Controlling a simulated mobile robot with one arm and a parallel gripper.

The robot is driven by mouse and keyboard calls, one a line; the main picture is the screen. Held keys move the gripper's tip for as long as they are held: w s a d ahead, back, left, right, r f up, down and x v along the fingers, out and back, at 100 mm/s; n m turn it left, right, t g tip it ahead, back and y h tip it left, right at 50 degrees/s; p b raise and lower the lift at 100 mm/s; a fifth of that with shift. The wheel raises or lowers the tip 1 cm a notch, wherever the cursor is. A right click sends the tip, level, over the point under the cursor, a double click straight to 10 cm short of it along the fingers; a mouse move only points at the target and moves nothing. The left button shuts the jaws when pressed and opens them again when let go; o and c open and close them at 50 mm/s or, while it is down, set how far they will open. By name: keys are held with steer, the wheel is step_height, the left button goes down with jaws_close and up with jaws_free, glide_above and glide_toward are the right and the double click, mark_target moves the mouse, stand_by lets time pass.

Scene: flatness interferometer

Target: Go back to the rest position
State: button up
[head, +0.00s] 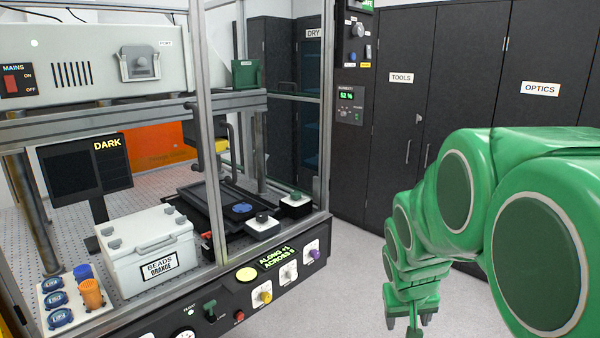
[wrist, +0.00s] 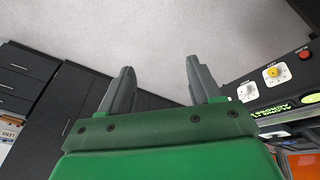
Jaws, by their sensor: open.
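My gripper (head: 414,322) hangs at the end of my green arm at the lower right of the head view, its fingers pointing down over the grey floor. In the wrist view its two grey fingers (wrist: 160,85) stand apart with nothing between them. It is clear of the interferometer bench (head: 250,290), which stands to its left. The lower tips of the fingers are small in the head view.
The bench front carries a yellow button (head: 247,274), knobs and a green lever (head: 210,309). A white box (head: 147,250) labelled "BEADS ORANGE" stands on the bench. Dark cabinets (head: 400,120) line the back right. Grey floor (head: 345,280) lies open between bench and arm.

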steer(key=s+a+r+g+y, duration=0.1)
steer(key=s+a+g, duration=0.1)
steer(key=s, duration=1.1)
steer(key=s+a+r+g+y, duration=0.1)
steer(key=s+a+g, duration=0.2)
steer(key=s, duration=1)
steer(key=shift+a+r, duration=0.2)
steer(key=shift+a, duration=0.75)
